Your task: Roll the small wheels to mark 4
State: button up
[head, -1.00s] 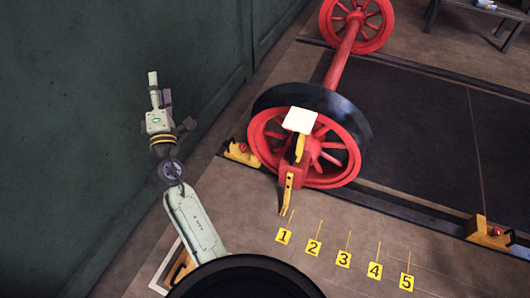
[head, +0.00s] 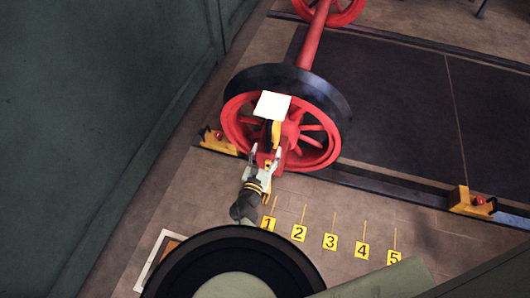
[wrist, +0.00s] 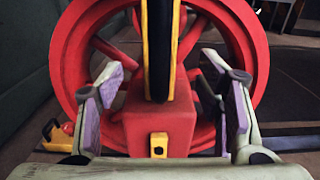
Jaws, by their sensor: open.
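The small wheels are a red spoked pair on a red axle; the near wheel (head: 236,127) stands on the rail close to mark 1, and the far wheel (head: 343,8) is partly cut off at the top. A red block (wrist: 160,122) with a black and yellow upright part sits at the near wheel's hub. My gripper (head: 265,152) is open in front of this block. In the wrist view its purple-padded fingers (wrist: 168,100) stand on either side of the block, with gaps visible. Mark 4 (head: 362,250) is a yellow floor plate to the right.
Yellow marks 1 (head: 268,224), 2 (head: 299,233), 3 (head: 330,242) and 5 (head: 394,257) lie in a row. A yellow stop (head: 218,142) is left of the wheel, another (head: 468,202) far right. The rail between is clear. A green wall (head: 100,110) is at left.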

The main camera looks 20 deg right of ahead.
aim_at(273, 137)
jog(key=b+x, duration=0.1)
jog(key=x, duration=0.8)
jog(key=shift+w+d, duration=0.15)
jog(key=shift+w, duration=0.05)
jog(key=shift+c, duration=0.4)
grip_shut()
jog(key=c, duration=0.5)
grip_release()
grip_shut()
jog(key=shift+s+d+b, duration=0.15)
jog(key=shift+b, duration=0.15)
